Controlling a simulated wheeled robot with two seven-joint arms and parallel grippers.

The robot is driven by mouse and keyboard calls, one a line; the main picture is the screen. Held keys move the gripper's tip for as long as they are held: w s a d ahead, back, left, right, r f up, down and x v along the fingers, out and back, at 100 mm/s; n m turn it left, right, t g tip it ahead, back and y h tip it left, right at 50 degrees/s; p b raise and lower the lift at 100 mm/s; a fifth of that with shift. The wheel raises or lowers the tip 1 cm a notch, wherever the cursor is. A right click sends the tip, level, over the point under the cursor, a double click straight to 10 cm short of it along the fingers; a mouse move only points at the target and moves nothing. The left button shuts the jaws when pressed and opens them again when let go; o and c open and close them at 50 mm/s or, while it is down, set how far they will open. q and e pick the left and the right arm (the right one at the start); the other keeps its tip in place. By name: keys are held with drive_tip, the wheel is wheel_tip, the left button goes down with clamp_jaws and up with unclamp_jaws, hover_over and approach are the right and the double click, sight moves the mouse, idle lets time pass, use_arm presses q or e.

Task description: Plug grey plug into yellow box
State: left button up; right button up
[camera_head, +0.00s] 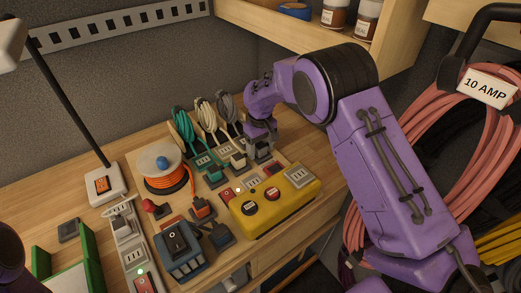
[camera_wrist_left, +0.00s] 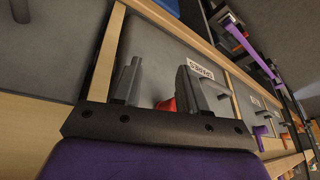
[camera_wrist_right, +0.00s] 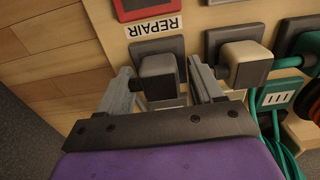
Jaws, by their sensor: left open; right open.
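The grey plug (camera_head: 263,153) sits at the right end of a row of plugs, below the grey cord coil. In the right wrist view the grey plug (camera_wrist_right: 158,76) stands on a dark square base between the fingers of my right gripper (camera_wrist_right: 160,68). The gripper is open around it; I cannot tell whether a finger touches it. The yellow box (camera_head: 262,217) lies nearer me in the head view, with a grey socket (camera_head: 299,175) on its top right. My left gripper (camera_wrist_left: 158,70) is open and empty, away from the bench items, facing a grey panel.
A beige plug (camera_wrist_right: 247,62) stands close beside the right gripper. Teal (camera_head: 183,122) and cream cords hang behind. An orange cord reel (camera_head: 163,180), a blue box (camera_head: 182,262) and a power strip (camera_head: 125,235) crowd the bench left of the yellow box.

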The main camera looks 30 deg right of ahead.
sight(260, 145)
drive_tip(key=shift+p, duration=0.55)
clamp_jaws()
drive_tip(key=shift+r+p, duration=1.55)
drive_tip(key=shift+p, duration=0.05)
drive_tip(key=shift+r+p, duration=0.6)
drive_tip(key=shift+r, duration=0.85)
